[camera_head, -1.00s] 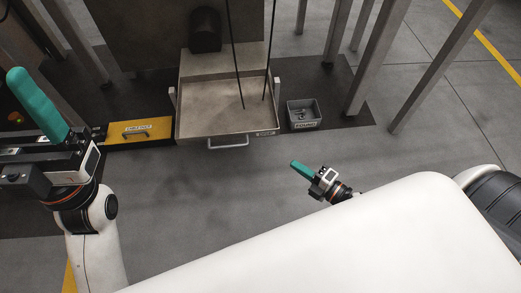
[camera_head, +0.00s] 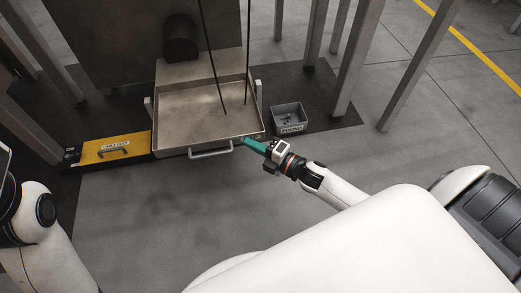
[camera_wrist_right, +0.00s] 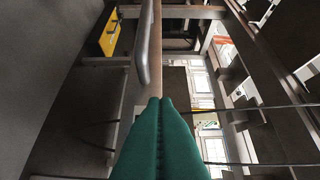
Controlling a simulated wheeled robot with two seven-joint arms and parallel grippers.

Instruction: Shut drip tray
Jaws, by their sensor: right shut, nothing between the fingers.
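The drip tray (camera_head: 200,112) is a shallow metal tray that sticks out from under the machine, open at the top. Its bar handle (camera_head: 210,153) is on the front wall and also shows in the right wrist view (camera_wrist_right: 143,48). My right gripper (camera_head: 246,142), with teal fingers, is shut and empty. Its tips are at the right part of the tray front, just right of the handle; I cannot tell if they touch. In the right wrist view the shut fingers (camera_wrist_right: 160,101) point along the tray's front edge. My left gripper's fingers are outside the head view.
A yellow labelled cover with a handle (camera_head: 116,147) lies left of the tray. A grey bin labelled "FOUND" (camera_head: 291,128) stands right of it. Two thin dark rods (camera_head: 213,66) hang over the tray. Metal posts (camera_head: 352,60) stand at the right. The floor in front is clear.

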